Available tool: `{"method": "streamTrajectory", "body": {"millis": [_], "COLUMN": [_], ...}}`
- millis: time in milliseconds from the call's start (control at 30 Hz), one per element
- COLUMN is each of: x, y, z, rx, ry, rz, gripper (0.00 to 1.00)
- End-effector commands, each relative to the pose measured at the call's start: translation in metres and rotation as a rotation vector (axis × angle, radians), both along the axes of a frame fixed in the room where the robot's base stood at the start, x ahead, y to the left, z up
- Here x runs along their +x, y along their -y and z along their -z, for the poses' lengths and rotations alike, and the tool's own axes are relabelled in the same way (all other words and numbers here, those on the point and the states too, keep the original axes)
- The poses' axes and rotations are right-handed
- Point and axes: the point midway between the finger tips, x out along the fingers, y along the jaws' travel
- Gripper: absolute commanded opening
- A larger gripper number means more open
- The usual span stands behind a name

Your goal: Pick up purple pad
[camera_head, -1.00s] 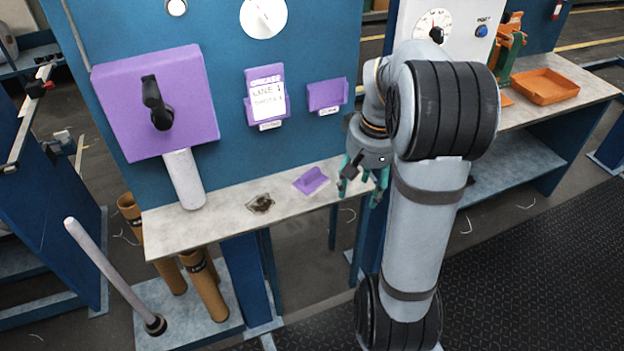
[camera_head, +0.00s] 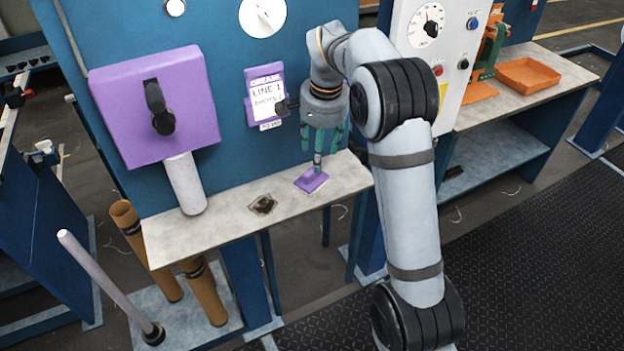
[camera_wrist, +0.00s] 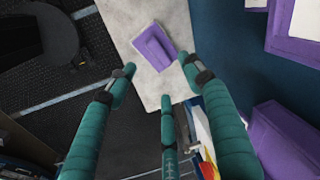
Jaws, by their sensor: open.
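The purple pad (camera_head: 311,181) lies flat on the pale shelf (camera_head: 225,213), near the shelf's right end. It has a raised ridge along its top. My gripper (camera_head: 318,163) points down right above the pad, and a finger partly covers the pad in the head view. In the wrist view the pad (camera_wrist: 155,47) shows whole on the shelf, beyond the tips of the spread teal fingers (camera_wrist: 150,88). The gripper is open with nothing between its fingers. Whether a fingertip touches the pad I cannot tell.
Behind the shelf is a blue panel with a purple box (camera_head: 190,85) and a purple holder with a label card (camera_head: 265,97). An orange tray (camera_head: 527,73) sits on the bench at right.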

Motion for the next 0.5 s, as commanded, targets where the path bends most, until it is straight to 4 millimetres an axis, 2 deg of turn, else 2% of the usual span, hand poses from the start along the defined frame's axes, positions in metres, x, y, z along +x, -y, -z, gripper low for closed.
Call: {"method": "streamTrajectory", "body": {"millis": [267, 500], "x": [0.001, 0.000], "y": [-0.003, -0.010], "z": [0.024, 0.058], "rx": [-0.001, -0.001], "ry": [-0.002, -0.002], "rz": [-0.002, -0.002], "gripper": [0.51, 0.51]}}
